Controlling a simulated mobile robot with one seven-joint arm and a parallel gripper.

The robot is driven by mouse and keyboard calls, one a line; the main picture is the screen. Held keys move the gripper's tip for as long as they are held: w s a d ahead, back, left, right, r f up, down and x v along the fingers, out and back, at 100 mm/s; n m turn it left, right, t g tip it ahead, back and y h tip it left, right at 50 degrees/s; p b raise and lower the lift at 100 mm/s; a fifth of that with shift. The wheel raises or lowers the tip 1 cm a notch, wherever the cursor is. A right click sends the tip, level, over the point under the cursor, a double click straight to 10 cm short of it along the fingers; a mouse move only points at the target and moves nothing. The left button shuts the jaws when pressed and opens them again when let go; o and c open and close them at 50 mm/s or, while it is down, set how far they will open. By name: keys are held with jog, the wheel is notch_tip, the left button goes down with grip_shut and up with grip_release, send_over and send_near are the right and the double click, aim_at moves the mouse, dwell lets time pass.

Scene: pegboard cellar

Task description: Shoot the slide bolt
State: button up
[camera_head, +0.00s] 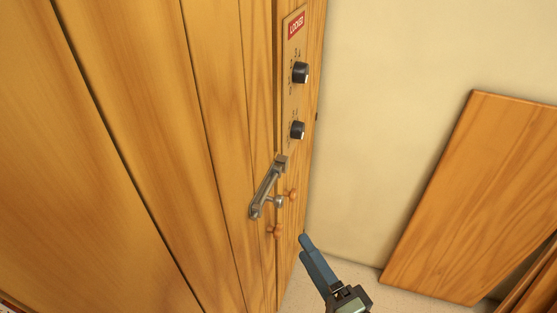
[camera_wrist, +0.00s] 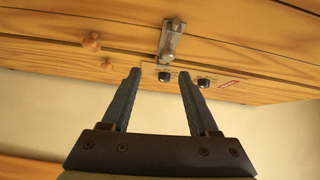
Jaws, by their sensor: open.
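The slide bolt (camera_head: 266,188) is a grey metal bar with a small round metal knob (camera_head: 278,200), mounted at a slant in the picture on the wooden locker front near its right edge. It also shows in the wrist view (camera_wrist: 171,42), at the top, just beyond my fingertips. I cannot tell how far its bar is slid. My gripper (camera_head: 304,245) is below and to the right of the bolt, apart from it. In the wrist view my gripper (camera_wrist: 158,76) has its two dark fingers spread, with nothing between them.
Two wooden knobs (camera_head: 291,195) (camera_head: 275,231) stick out close to the bolt. Two black dials (camera_head: 300,72) (camera_head: 297,130) sit above it on a panel under a red locker label (camera_head: 296,25). A wooden board (camera_head: 480,200) leans on the pale wall at right. Floor shows between.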

aim_at(281, 205)
jog(key=shift+s+d+r+m+p, duration=0.15)
jog(key=shift+r+m+p, duration=0.45)
jog(key=shift+r+p, duration=0.2)
jog(key=p+x, duration=0.3)
jog(key=x, duration=0.9)
jog(key=shift+w+r, duration=0.1)
jog(key=shift+w, duration=0.25)
grip_shut()
dwell(0.3)
